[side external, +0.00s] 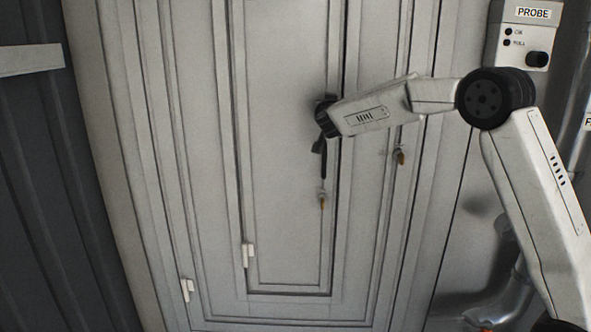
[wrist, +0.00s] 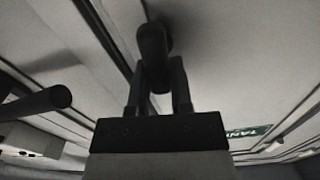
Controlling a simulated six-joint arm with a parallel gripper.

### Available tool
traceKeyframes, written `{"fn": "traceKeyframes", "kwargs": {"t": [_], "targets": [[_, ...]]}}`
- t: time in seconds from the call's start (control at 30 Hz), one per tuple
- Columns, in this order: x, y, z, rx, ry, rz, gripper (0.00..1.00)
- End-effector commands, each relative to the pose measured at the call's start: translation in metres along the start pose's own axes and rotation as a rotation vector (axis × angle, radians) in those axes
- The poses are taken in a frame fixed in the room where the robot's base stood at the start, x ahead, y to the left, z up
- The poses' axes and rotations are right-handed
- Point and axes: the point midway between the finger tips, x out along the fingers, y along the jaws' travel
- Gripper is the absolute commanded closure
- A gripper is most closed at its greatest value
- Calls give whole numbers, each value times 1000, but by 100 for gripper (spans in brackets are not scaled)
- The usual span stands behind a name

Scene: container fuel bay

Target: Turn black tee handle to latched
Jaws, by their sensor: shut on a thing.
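The black tee handle (wrist: 153,45) stands out from the grey door panel (side external: 287,60). In the wrist view its rounded dark end points toward me, between the two fingers of my gripper (wrist: 160,88). The fingers are shut on it. In the side view my gripper (side external: 325,122) is at the panel's right part, near the inner frame edge. There the handle cannot be told apart from the dark gripper parts. The turn angle of the handle is not clear in either view.
A PROBE box (side external: 523,35) with a black knob is at the upper right. White hinges (side external: 248,255) are at lower left. A dark rounded rod (wrist: 40,103) shows left in the wrist view.

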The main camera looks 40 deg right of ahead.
Motion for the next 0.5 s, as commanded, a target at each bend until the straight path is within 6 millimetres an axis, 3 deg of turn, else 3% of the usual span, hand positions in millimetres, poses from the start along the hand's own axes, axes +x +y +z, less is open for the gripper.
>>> {"fn": "traceKeyframes", "kwargs": {"t": [0.5], "targets": [[0,8,2,449,-1,0,100]]}}
